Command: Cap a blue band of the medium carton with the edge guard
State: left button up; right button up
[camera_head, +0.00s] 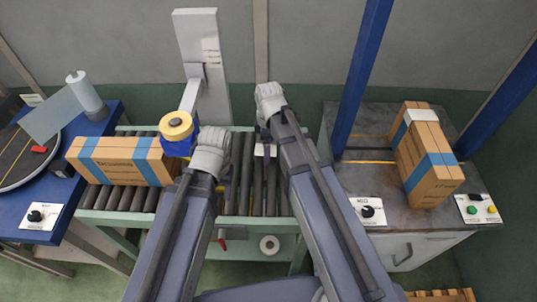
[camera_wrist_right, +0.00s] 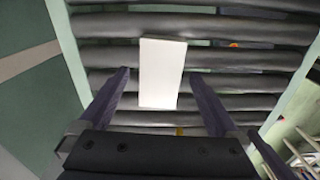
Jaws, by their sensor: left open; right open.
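A white edge guard (camera_wrist_right: 162,75) lies on the conveyor rollers. It also shows small in the head view (camera_head: 265,150). My right gripper (camera_wrist_right: 160,92) is open, with one finger on each side of the guard; I cannot tell whether they touch it. A brown carton with two blue bands (camera_head: 122,160) lies on the conveyor at the left. Another brown carton with blue bands (camera_head: 422,150) stands on the right table, with a white piece over its far band. I cannot tell which carton is the medium one. My left gripper (camera_head: 226,182) is open, right of the left carton, its fingers partly hidden.
A yellow tape roll on a blue head (camera_head: 177,125) stands on a post beside the left carton. The roller conveyor (camera_head: 125,198) runs between a blue table (camera_head: 112,118) and a grey table (camera_head: 345,190). Blue uprights (camera_head: 363,75) rise by the grey table.

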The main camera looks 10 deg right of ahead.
jog(key=c, duration=1.4)
pick_arm(q)
jog(key=shift+r, duration=0.15)
pick_arm(e)
jog(key=shift+r, duration=0.15)
pick_arm(q)
notch_tip(320, 180, up, 10)
jog(key=p, duration=1)
pick_arm(e)
notch_tip(320, 180, up, 10)
